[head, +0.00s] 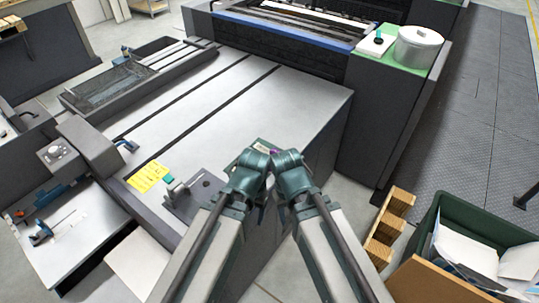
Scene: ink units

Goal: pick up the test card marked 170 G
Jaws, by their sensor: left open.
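I cannot make out a test card marked 170 G; no lettering is readable at this size. A small pale and purple patch (264,147) shows on the table edge just beyond my wrists, partly hidden by them, and I cannot tell what it is. My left gripper (259,157) is open at the end of the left arm, over the front edge of the grey table, mostly hidden by its own wrist. My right gripper (288,158) is close beside it, and its fingers are hidden behind the wrist.
The grey table (235,105) is largely bare. A yellow label sheet (148,176) and a dark fixture (195,195) with a teal knob lie at its left front. A silver pot (418,47) stands on a green top. A green bin (470,240) of paper and wooden blocks (388,228) are at right.

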